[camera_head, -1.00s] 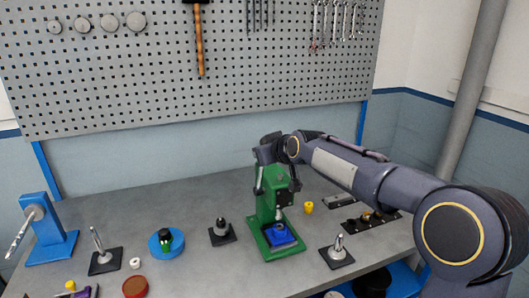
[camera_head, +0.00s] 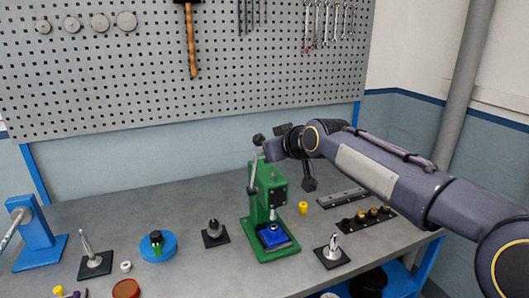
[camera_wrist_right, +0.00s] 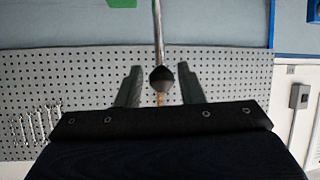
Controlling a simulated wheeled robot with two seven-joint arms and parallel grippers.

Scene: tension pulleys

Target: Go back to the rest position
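My right arm comes in from the right, and its gripper (camera_head: 271,148) is beside the top of the green press (camera_head: 262,202). In the right wrist view the two fingers (camera_wrist_right: 160,82) are apart. The press lever's black knob (camera_wrist_right: 161,76) shows in the gap between them, with clear space on both sides. In the head view the knob (camera_head: 258,139) stands just left of the gripper, on a raised silver lever. A blue block (camera_head: 270,238) sits at the press base under its ram. My left gripper is not in view.
A yellow cylinder (camera_head: 303,208) and a black strip with several brass pieces (camera_head: 372,214) lie right of the press. Black-based posts, a blue round dish (camera_head: 146,248) and a blue stand (camera_head: 39,240) stand left. The pegboard (camera_head: 120,75) is behind.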

